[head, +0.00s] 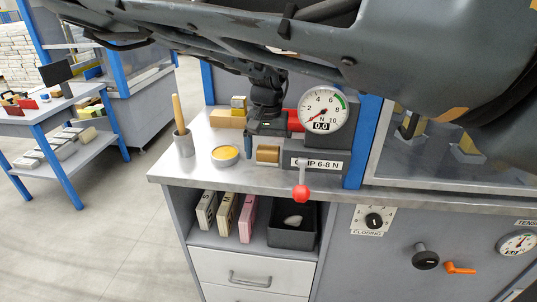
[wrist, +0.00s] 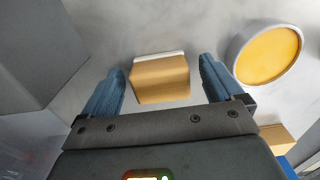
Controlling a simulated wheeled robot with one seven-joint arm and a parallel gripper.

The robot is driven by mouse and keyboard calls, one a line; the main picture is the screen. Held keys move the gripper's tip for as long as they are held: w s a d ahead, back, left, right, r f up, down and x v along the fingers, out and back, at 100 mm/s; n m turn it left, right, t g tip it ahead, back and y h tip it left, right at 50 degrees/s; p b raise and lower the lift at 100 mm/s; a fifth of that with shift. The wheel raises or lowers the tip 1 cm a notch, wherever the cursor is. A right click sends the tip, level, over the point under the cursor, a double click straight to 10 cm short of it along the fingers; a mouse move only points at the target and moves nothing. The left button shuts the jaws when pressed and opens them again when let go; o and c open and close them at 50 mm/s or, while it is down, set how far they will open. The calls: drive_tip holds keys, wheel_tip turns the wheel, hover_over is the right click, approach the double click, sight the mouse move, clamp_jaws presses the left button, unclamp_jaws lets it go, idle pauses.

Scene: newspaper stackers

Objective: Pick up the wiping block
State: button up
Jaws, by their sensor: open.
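The wiping block, a small tan block (head: 267,154) with a pale strip along one edge, sits on the grey metal bench top. In the wrist view the block (wrist: 160,80) lies between and slightly beyond my two blue fingers, with a gap on each side. My gripper (wrist: 163,78) is open and empty. In the head view my gripper (head: 266,130) points down just behind and above the block. Its fingertips are hard to make out there, and I cannot tell their exact height over the bench.
A round dish of yellow paste (head: 225,154) stands left of the block; it also shows in the wrist view (wrist: 268,54). A grey cup with a wooden stick (head: 183,142) is farther left. A dial gauge (head: 322,108) on a grey stand is close on the right. Tan blocks (head: 228,118) lie behind.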

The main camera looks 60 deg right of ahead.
sight(268, 149)
drive_tip(key=shift+f, duration=0.4)
drive_tip(key=shift+c, duration=0.2)
drive_tip(key=c, duration=1)
drive_tip(key=shift+r, duration=0.1)
wheel_tip(268, 149, up, 10)
drive_tip(key=shift+f, duration=0.1)
